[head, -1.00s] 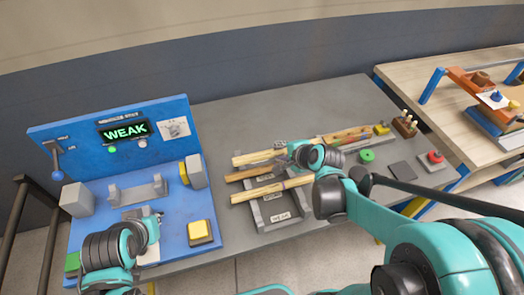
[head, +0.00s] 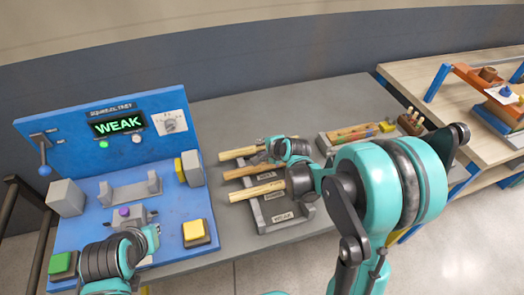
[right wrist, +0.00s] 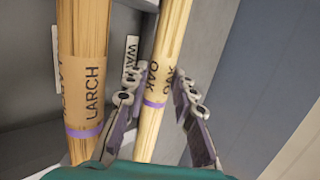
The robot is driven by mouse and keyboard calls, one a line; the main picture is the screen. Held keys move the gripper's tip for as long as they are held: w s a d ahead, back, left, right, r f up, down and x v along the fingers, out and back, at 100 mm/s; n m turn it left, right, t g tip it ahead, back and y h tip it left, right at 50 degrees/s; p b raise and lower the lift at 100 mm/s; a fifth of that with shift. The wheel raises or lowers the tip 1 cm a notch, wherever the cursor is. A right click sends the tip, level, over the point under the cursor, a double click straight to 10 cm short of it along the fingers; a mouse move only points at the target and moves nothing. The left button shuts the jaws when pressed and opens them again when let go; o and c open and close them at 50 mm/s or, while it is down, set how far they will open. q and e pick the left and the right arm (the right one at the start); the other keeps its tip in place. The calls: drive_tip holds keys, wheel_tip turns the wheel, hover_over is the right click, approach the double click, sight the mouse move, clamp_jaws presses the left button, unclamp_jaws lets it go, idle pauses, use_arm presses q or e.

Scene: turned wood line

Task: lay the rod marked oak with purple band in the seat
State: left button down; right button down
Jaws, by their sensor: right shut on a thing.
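The pale rod marked OAK with a purple band (right wrist: 157,85) stands between the fingers of my right gripper (right wrist: 158,108) in the right wrist view. The gripper is shut on it. In the head view my right gripper (head: 277,150) is at the far rod (head: 238,153) of the rack; the hand hides that rod's right part. A grey two-post seat (head: 130,192) on the blue test stand (head: 85,215) is empty. My left gripper (head: 150,236) is low over the stand's front; its fingertips are too small to judge.
A rod marked LARCH (right wrist: 86,85), also purple-banded, lies close beside the oak rod. The rack (head: 268,212) also holds a brown rod (head: 240,172) and a pale near rod (head: 257,190). The stand's screen (head: 119,123) reads WEAK. A yellow button (head: 195,231) sits at its front right.

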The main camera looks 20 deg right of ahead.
drive_tip(key=shift+r, duration=0.15)
drive_tip(key=c, duration=1.5)
unclamp_jaws()
drive_tip(key=shift+f, duration=0.2)
drive_tip(key=shift+c, duration=0.2)
drive_tip(key=shift+r, duration=0.1)
